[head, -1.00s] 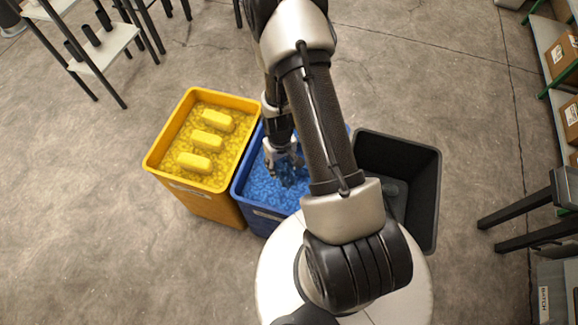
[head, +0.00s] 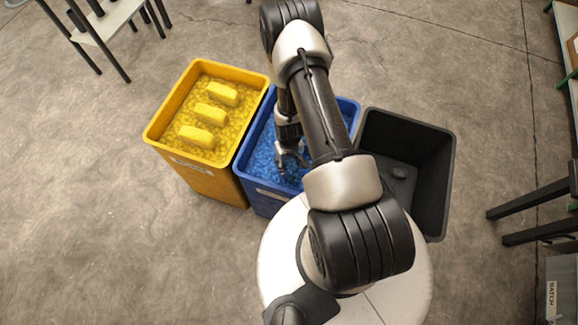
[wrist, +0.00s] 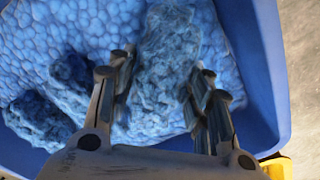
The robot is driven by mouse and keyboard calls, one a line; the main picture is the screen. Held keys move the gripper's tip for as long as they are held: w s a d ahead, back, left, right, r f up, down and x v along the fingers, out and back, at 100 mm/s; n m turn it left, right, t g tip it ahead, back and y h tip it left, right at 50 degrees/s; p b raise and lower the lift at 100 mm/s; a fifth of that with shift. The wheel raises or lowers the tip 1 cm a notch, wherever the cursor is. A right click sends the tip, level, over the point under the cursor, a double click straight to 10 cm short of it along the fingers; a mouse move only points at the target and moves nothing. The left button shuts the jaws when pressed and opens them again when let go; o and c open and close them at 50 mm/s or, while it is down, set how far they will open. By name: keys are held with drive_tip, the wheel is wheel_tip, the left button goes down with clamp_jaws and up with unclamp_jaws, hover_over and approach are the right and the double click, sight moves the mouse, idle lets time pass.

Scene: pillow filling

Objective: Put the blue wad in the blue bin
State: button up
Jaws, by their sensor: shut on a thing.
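The blue bin (head: 268,201) stands between the yellow bin and the dark bin, filled with light blue lumps. My gripper (head: 291,160) points down into it. In the wrist view my gripper (wrist: 164,78) has its fingers on both sides of a fuzzy, darker blue wad (wrist: 170,45) and is shut on it, above the blue filling. Two more dark blue wads lie at the left in the bin, an upper one (wrist: 72,80) and a lower one (wrist: 36,118). The bin's blue wall (wrist: 264,75) shows at the right. My arm hides part of the bin in the head view.
The yellow bin (head: 205,178) at the left holds several yellow blocks on yellow filling. A shelf stand (head: 100,25) is at the upper left. Open floor lies beyond the bins.

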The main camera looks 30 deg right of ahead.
drive_tip(key=shift+f, duration=1.35)
drive_tip(key=shift+f+b, duration=0.15)
drive_tip(key=shift+b, duration=0.3)
drive_tip(key=o, duration=1.1)
drive_tip(key=shift+o, duration=0.2)
